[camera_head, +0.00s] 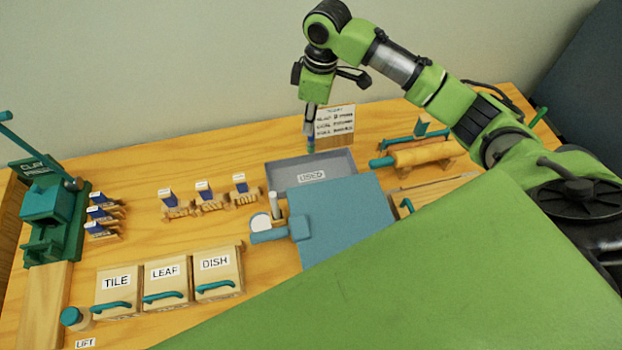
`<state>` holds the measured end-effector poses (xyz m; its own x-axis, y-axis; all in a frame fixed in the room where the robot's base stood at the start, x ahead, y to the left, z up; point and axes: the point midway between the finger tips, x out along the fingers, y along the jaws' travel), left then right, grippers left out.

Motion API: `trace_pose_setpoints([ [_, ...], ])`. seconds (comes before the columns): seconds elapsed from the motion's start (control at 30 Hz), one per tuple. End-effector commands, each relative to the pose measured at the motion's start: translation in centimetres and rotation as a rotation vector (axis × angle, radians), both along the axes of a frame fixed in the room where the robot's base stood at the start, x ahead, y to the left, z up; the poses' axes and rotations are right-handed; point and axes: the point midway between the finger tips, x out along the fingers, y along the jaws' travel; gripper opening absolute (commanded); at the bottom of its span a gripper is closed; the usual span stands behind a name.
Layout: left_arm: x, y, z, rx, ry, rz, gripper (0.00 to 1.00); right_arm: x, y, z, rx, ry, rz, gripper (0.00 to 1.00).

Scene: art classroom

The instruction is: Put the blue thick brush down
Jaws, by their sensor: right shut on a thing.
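My right gripper (311,112) is above the back of the table, pointing down. It is shut on the blue thick brush (310,141), which hangs upright below the fingers. The brush is small here and its tip is hard to make out. Under and behind it is a grey tray (336,164) labelled USED; in this view the brush's lower end overlaps the tray's back left part. I cannot tell whether it touches the tray. My left gripper is not in view.
A sign (336,120) stands behind the tray. Several small blue-and-white items on wooden stands (211,203) are to the left. A blue board (350,215) lies in front. Wooden boxes TILE, LEAF and DISH (218,278) are at the front left. A large green surface hides the lower right.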

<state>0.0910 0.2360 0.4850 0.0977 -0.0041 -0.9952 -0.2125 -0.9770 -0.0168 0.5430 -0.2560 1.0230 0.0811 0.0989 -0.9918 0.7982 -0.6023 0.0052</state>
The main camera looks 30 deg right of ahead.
Motion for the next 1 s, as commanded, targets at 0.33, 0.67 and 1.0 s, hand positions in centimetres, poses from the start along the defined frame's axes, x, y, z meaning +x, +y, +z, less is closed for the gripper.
trace_pose_setpoints([
  [0.33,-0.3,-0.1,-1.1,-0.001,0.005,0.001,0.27,-0.1,0.0,-4.1,-0.001,0.006,-0.001,0.0],
  [0.67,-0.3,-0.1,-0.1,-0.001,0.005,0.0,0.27,0.0,0.0,-8.8,0.0,0.001,-0.001,0.0],
  [1.0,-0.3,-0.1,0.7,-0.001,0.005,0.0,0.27,0.0,0.0,-12.4,0.0,0.0,0.0,0.0],
])
